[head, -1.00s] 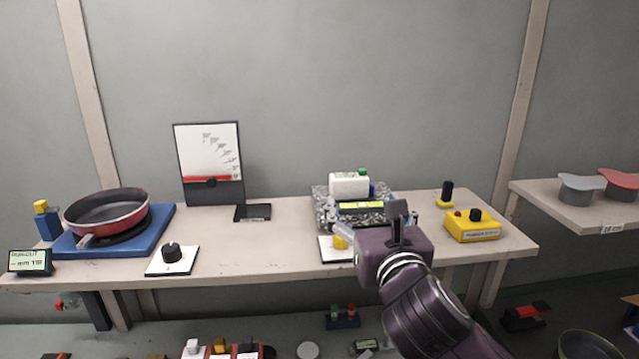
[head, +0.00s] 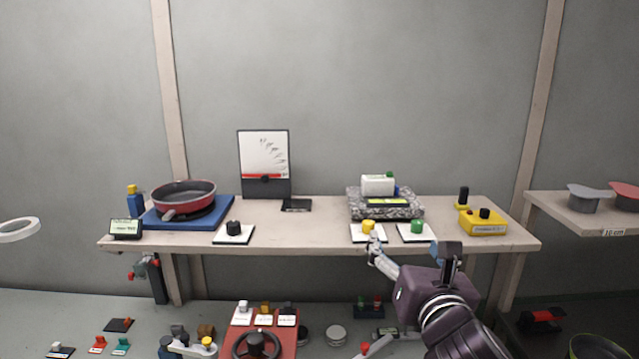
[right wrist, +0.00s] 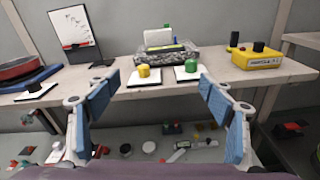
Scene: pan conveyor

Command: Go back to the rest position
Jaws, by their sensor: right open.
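My right gripper (head: 410,250) is open and empty, in front of the workbench's front edge and below its top. In the right wrist view its two blue-padded fingers (right wrist: 158,100) are spread wide with nothing between them. Beyond them, the yellow button (right wrist: 149,72) and the green button (right wrist: 191,68) stand on white plates on the bench, apart from the fingers. In the head view, the yellow button (head: 369,227) and green button (head: 416,227) are just behind the gripper. My left gripper is not in view.
The workbench (head: 310,235) holds a red pan (head: 184,195) on a blue base, a black knob (head: 234,228), a chart stand (head: 264,160), a speckled block (head: 400,209) and a yellow control box (head: 483,225). Below is a red panel with a black wheel (head: 257,345). A side shelf (head: 570,215) is right.

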